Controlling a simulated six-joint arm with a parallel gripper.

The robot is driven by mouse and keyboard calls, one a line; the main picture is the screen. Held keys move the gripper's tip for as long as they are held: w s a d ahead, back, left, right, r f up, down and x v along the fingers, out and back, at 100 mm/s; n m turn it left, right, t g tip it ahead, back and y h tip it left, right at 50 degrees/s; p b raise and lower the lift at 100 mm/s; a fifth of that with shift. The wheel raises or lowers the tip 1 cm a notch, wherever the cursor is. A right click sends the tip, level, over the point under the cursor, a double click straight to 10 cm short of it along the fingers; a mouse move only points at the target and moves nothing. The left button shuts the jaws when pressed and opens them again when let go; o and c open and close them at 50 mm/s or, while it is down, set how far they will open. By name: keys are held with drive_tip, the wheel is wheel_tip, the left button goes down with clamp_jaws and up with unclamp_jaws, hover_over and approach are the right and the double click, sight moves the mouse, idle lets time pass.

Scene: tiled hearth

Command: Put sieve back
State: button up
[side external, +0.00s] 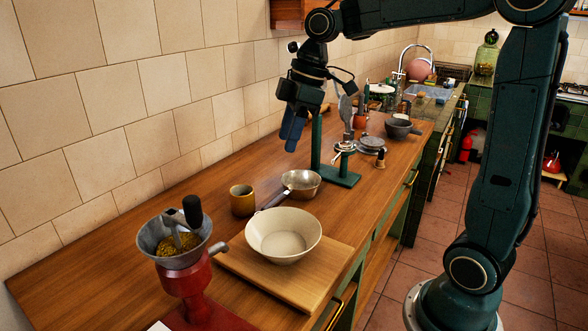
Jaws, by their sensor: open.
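The sieve (304,184) looks like a small metal bowl with a long dark handle. It sits on the wooden counter just behind the cream bowl (284,236), and its handle points to the lower left, toward the bowl's rim. I cannot make out any mesh. A green stand (317,143) with an upright post and flat base is close behind the sieve on the right. My gripper (291,143) is open and empty, its blue fingers pointing down. It hangs above the counter, left of the post and higher than the sieve. The fingers partly overlap each other in this view.
A yellow-brown mug (242,200) stands left of the sieve. The cream bowl rests on a wooden board (319,263). A red hand grinder (184,274) stands at the front left. Pots and small utensils, including a grey pot (398,129), crowd the counter's far end.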

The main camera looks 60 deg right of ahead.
drive_tip(key=s+a+f+m+t+h, duration=0.2)
drive_tip(key=s+m, duration=0.7)
drive_tip(key=s, duration=1)
drive_tip(key=shift+s+a+f+t, duration=0.2)
drive_tip(key=shift+a+f+t, duration=0.3)
drive_tip(key=shift+a+f, duration=0.1)
